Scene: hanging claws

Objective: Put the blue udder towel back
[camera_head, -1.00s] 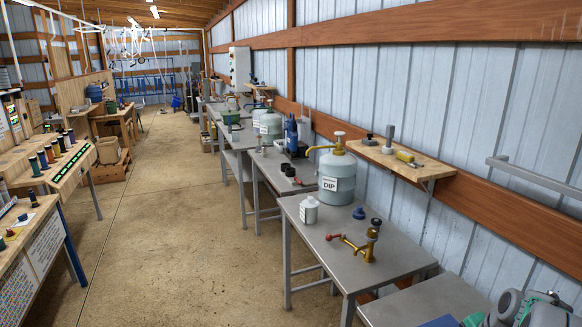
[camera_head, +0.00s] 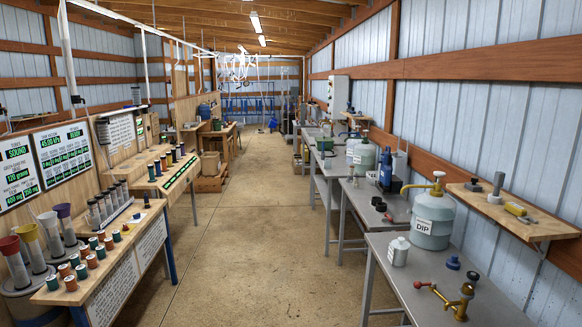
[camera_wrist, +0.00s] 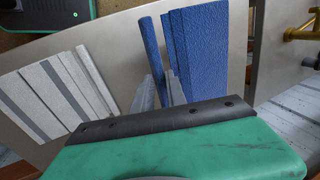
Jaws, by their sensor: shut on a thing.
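The towel's lower end is hidden behind the fingers and a green part with a dark bolted strip at the bottom of the picture. My gripper and the towel are out of the head view.
In the head view metal tables run along the right wall, with a DIP jug (camera_head: 432,228), a white bottle (camera_head: 399,252) and a brass tap fitting (camera_head: 462,300). A wooden wall shelf (camera_head: 510,212) is above. The concrete aisle (camera_head: 240,230) between is clear.

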